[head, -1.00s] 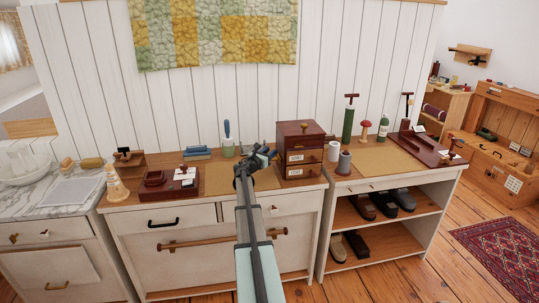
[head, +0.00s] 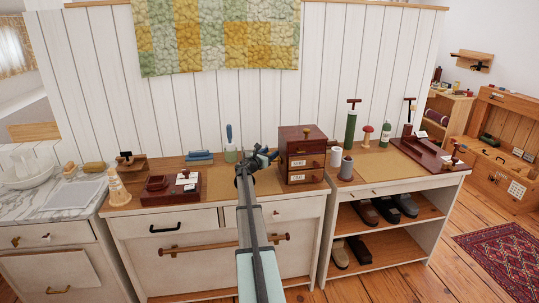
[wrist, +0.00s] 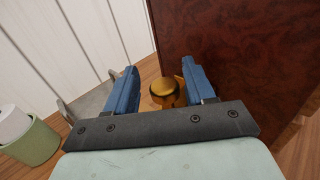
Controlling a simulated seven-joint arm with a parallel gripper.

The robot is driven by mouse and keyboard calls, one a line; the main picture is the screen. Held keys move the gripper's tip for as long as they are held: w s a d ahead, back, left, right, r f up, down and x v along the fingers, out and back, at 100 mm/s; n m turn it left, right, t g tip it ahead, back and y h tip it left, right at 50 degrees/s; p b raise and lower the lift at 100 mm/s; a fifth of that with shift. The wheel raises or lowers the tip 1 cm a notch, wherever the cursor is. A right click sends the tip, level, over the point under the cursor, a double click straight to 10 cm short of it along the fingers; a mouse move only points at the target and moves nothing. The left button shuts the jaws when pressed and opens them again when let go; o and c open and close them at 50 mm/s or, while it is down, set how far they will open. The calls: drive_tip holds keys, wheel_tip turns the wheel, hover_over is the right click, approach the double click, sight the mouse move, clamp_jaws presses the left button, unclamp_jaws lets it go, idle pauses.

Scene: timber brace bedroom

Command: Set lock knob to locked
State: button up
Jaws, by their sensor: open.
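A round brass knob (wrist: 167,92) shows in the wrist view between my gripper's two blue fingers, close to a dark red-brown wooden face. I cannot tell whether the fingers touch it or what it is fixed to. That face appears to belong to the small drawer cabinet (head: 301,155) on the counter in the head view. My gripper (wrist: 160,75) is open, with one finger on each side of the knob. In the head view my gripper (head: 257,160) is just left of the cabinet, and the knob between its fingers cannot be made out there.
A green cup (wrist: 32,140) holding a white roll stands at the wrist view's left. On the counter are blue books (head: 199,157), a dark red tray (head: 170,190) and, right of the cabinet, a grey cylinder (head: 346,167). White panelled wall (head: 190,110) stands behind.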

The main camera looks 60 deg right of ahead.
drive_tip(key=a, duration=1.3)
drive_tip(key=shift+a, duration=0.4)
